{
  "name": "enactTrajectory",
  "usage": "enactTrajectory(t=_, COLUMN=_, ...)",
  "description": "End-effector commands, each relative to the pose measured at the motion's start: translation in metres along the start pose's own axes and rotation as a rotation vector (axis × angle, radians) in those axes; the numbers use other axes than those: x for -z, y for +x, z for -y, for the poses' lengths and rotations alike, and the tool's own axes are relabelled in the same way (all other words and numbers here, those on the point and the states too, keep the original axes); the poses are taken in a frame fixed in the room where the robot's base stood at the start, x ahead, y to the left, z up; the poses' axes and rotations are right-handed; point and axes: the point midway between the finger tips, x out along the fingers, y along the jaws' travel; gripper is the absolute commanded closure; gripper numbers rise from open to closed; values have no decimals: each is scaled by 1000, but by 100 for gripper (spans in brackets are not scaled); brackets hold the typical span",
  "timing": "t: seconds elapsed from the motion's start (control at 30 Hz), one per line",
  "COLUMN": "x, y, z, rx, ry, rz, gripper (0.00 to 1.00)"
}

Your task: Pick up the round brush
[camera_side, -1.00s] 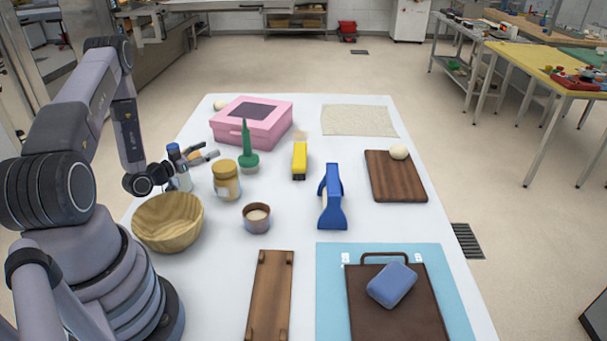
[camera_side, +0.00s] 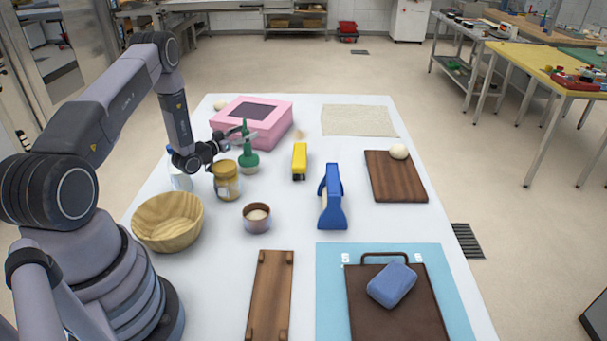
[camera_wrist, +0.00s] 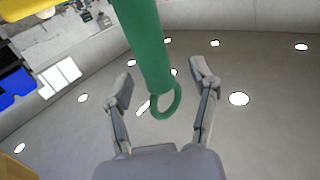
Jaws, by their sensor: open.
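The round brush (camera_side: 249,161) appears to be the green thing standing upright on the white table, wide at its base with a slim handle pointing up. In the wrist view its green handle (camera_wrist: 149,50) ends in a ring. My gripper (camera_side: 240,135) is at the height of the handle, reaching in from the left. In the wrist view my gripper (camera_wrist: 164,80) is open, with the handle's ring end showing between the two fingers and a gap on each side. I cannot tell how deep the handle sits between the fingers.
A pink box (camera_side: 270,132) stands close behind the brush. A jar (camera_side: 226,186) is in front, and a partly hidden white bottle (camera_side: 181,182) is left. A yellow tool (camera_side: 299,162) and blue tool (camera_side: 331,200) stand right. A wooden bowl (camera_side: 168,228) is front left.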

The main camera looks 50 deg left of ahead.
Motion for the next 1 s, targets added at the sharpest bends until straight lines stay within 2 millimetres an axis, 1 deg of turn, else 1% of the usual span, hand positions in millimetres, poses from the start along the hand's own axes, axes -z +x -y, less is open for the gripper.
enactTrajectory(t=0.07, x=0, y=3, z=0, rx=0, ry=0, rz=0, gripper=41)
enactTrajectory(t=0.23, x=0, y=3, z=0, rx=1, ry=-1, rz=1, gripper=41)
enactTrajectory(t=0.27, x=0, y=3, z=0, rx=1, ry=-1, rz=1, gripper=42)
enactTrajectory(t=0.7, x=0, y=3, z=0, rx=0, ry=0, rz=1, gripper=99)
enactTrajectory(t=1.0, x=1, y=3, z=0, rx=0, ry=0, rz=-1, gripper=100)
